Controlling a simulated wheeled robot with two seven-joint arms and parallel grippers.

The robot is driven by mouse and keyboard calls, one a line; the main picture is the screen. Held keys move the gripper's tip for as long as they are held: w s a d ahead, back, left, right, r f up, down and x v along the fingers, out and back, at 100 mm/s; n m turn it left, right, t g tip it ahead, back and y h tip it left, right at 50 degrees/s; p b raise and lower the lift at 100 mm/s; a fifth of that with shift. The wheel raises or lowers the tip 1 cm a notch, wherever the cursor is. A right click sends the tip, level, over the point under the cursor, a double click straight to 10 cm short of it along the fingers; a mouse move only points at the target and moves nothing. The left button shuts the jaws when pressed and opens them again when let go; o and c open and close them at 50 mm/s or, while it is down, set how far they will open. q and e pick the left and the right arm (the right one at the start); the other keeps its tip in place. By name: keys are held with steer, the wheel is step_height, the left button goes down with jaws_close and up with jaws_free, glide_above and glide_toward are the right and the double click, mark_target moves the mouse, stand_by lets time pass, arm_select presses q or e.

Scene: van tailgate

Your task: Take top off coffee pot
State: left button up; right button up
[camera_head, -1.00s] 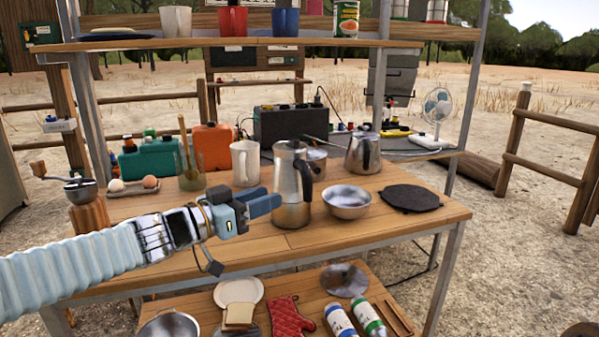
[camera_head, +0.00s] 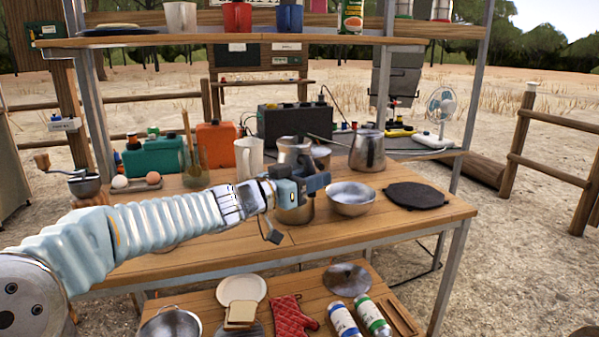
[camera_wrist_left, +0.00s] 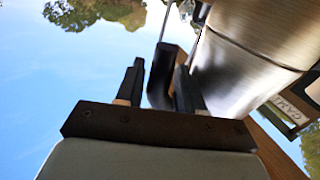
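The metal coffee pot (camera_head: 293,213) stands upright on the upper tabletop, with its top (camera_head: 294,143) on. My left gripper (camera_head: 322,182) crosses in front of its middle and hides much of its body and black handle. In the left wrist view, the pot's steel side (camera_wrist_left: 245,60) fills the upper right. The dark handle (camera_wrist_left: 160,72) stands between the two fingers of my left gripper (camera_wrist_left: 157,88). The fingers are apart, with a gap to the left of the handle, and it looks closer to the right finger. My right gripper is not in view.
A metal bowl (camera_head: 350,200) sits just right of the pot, with a black round plate (camera_head: 416,195) farther right. A white mug (camera_head: 249,157) stands left and a metal pitcher (camera_head: 367,151) behind right. A shelf (camera_head: 330,42) spans above.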

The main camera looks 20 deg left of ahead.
arm_select(q)
jaws_close()
steer(key=shift+r, duration=0.1)
steer(key=shift+r+p, duration=0.4)
steer(key=shift+r, duration=0.25)
steer(key=s+a+r+p, duration=0.2)
steer(key=s+a+r, duration=0.3)
steer(key=a+r, duration=0.6)
steer(key=shift+a+r, duration=0.3)
steer(key=shift+a, duration=0.75)
steer(key=shift+s, duration=0.1)
